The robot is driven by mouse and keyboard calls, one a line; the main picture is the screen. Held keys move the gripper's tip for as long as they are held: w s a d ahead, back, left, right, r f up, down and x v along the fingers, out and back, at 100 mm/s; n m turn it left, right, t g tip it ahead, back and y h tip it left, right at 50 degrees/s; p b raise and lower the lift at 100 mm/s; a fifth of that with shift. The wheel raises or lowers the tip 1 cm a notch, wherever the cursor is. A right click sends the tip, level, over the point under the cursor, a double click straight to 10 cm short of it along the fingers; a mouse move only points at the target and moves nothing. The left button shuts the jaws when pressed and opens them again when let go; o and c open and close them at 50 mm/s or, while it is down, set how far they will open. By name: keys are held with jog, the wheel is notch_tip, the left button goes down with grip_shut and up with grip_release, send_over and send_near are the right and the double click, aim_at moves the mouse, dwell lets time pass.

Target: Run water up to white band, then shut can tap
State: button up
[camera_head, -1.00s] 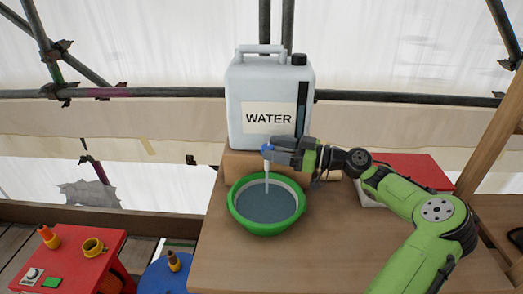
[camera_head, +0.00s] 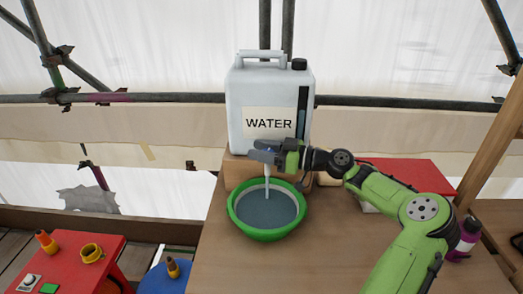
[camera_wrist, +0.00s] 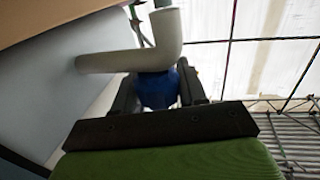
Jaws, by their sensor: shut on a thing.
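The white can (camera_head: 268,92) labelled WATER stands upright on a wooden block at the back of the table. My gripper (camera_head: 262,152) is at its front, shut on the blue tap handle (camera_wrist: 157,92), which the fingers hide in the head view. The pale spout (camera_wrist: 140,55) shows above the handle in the wrist view. A thin pale stream (camera_head: 267,178) runs down into the green basin (camera_head: 240,222). Grey-blue water (camera_head: 268,211) fills much of the basin. A pale band (camera_head: 298,195) shows inside the rim; whether the water touches it is unclear.
A red flat object (camera_head: 410,175) lies behind my arm. A purple bottle (camera_head: 467,238) stands at the right. A red table (camera_head: 85,262) at left holds small orange and yellow things, with a blue stool (camera_head: 165,280) beside it. The wooden table (camera_head: 320,260) is clear in front.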

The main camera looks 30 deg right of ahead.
jog(key=n+g+y+p, duration=0.1)
jog(key=p, duration=0.1)
jog(key=n+g+y+p, duration=0.1)
jog(key=g+y+p, duration=0.1)
jog(key=shift+s+a+n, duration=0.15)
jog(key=shift+n, duration=0.25)
jog(key=o, duration=1)
jog(key=shift+c, duration=0.2)
jog(key=p+v, duration=0.3)
jog(key=v, duration=1.2)
jog(key=shift+s+d+p, duration=0.25)
jog(key=shift+d+p, duration=0.05)
jog(key=shift+d, duration=0.05)
jog(key=shift+r, duration=0.1)
